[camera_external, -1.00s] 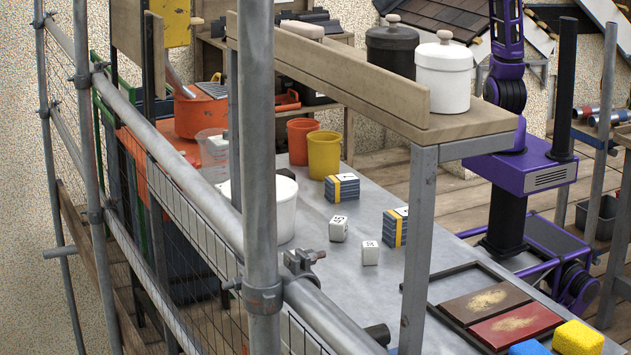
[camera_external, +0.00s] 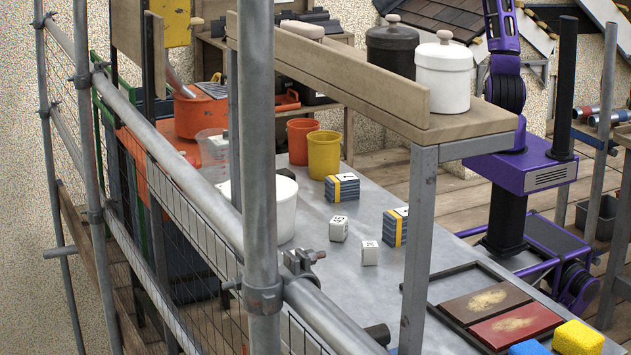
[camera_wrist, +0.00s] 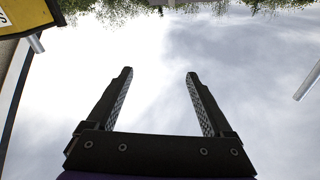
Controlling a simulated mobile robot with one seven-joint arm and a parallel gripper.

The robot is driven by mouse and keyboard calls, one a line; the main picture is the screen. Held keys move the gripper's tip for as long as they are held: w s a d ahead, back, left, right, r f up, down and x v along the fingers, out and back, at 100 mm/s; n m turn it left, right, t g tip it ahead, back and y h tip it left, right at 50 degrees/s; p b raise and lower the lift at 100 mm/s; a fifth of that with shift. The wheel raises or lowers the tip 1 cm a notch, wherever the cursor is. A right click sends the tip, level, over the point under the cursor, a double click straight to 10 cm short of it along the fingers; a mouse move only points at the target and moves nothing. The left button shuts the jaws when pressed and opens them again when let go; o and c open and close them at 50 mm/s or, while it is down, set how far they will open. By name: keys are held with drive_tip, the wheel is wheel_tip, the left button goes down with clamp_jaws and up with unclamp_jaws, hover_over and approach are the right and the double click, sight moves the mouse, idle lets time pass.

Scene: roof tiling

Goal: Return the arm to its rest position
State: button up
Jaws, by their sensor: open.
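My gripper (camera_wrist: 160,88) is open and empty in the wrist view, its two dark fingers apart against cloudy sky. In the external view my purple arm rises at the upper right and leaves the top of the picture, so the gripper is out of sight there. The purple base stands on the plank floor behind the metal bench (camera_external: 310,262). Nothing is near the fingers in the wrist view.
A wooden shelf (camera_external: 470,128) with white (camera_external: 443,77) and dark (camera_external: 390,50) lidded jars spans above the bench. Blue-grey bundles (camera_external: 342,188), white cubes (camera_external: 339,228) and cups (camera_external: 324,155) stand on the bench. Scaffold poles (camera_external: 258,180) are in front.

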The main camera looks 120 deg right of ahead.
drive_tip(key=s+a+f+n+g, duration=0.1)
drive_tip(key=s+a+f+g, duration=0.3)
drive_tip(key=s+f, duration=0.6)
drive_tip(key=s+a+f+n+g+y, duration=0.1)
drive_tip(key=s+a+f+g, duration=0.3)
drive_tip(key=s+f, duration=0.6)
drive_tip(key=s+a+f+n+g+y+p, duration=0.1)
drive_tip(key=s+a+f+g, duration=0.3)
drive_tip(key=s+f, duration=0.6)
drive_tip(key=shift+s+a+f+g, duration=0.2)
drive_tip(key=shift+a+f+g, duration=0.05)
drive_tip(key=shift+f+g, duration=0.6)
drive_tip(key=shift+o, duration=1.1)
